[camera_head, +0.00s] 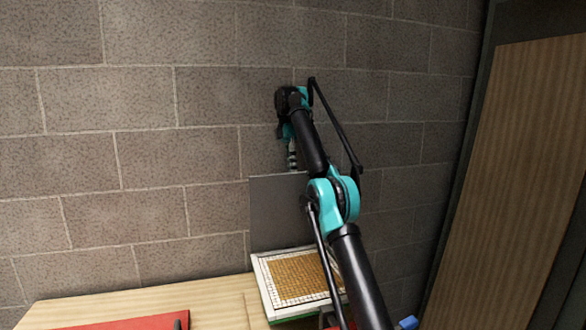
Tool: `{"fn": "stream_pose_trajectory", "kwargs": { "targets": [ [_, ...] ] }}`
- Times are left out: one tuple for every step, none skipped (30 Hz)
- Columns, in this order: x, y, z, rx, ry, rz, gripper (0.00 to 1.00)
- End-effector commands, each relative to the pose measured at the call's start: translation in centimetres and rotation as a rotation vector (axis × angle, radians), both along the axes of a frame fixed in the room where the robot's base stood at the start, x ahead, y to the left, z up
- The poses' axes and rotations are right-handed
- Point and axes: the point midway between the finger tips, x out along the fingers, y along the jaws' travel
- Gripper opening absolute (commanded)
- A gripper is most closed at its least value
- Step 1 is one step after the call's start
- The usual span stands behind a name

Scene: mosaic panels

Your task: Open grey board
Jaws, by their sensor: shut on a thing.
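The grey board (277,212) stands upright against the block wall, rising behind a mosaic panel (300,277) with a white border and golden-brown tiles. The panel rests on the wooden surface. My arm reaches up from the lower right and passes in front of the board's right side. My gripper (292,158) is at the top edge of the board, pointing down, and is shut on that edge. The fingertips are small and partly hidden by the arm, and the board's right part is hidden too.
The wooden table (150,302) carries a red flat piece (135,322) at the front left. A small blue item (407,322) shows at the bottom right. A tall wooden panel with a dark frame (515,150) stands on the right. The block wall closes off the back.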

Motion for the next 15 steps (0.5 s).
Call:
{"fn": "stream_pose_trajectory", "kwargs": {
  "targets": [
    [1.54,0.49,-1.66,0.008,-0.024,0.0,0.0],
    [1.54,0.49,-1.66,0.008,-0.024,0.001,0.0],
    [1.53,0.5,-1.66,0.008,-0.024,0.001,0.0],
    [1.53,0.5,-1.66,0.008,-0.024,0.001,0.12],
    [1.52,0.5,-1.66,0.008,-0.024,0.001,0.15],
    [1.52,0.5,-1.67,0.008,-0.023,0.001,0.2],
    [1.52,0.5,-1.67,0.008,-0.024,0.001,0.24],
    [1.5,0.49,-1.63,0.008,-0.023,0.001,0.28],
    [1.43,0.46,-1.56,0.008,-0.022,0.001,0.33],
    [1.38,0.45,-1.51,0.008,-0.022,0.001,0.33],
    [1.35,0.43,-1.47,0.007,-0.021,0.001,0.33],
    [1.32,0.42,-1.44,0.006,-0.021,0.001,0.33],
    [1.31,0.41,-1.42,0.006,-0.02,0.001,0.33],
    [1.3,0.4,-1.41,0.006,-0.02,0.001,0.33],
    [1.27,0.39,-1.37,0.006,-0.02,0.001,0.33]
  ]
}}
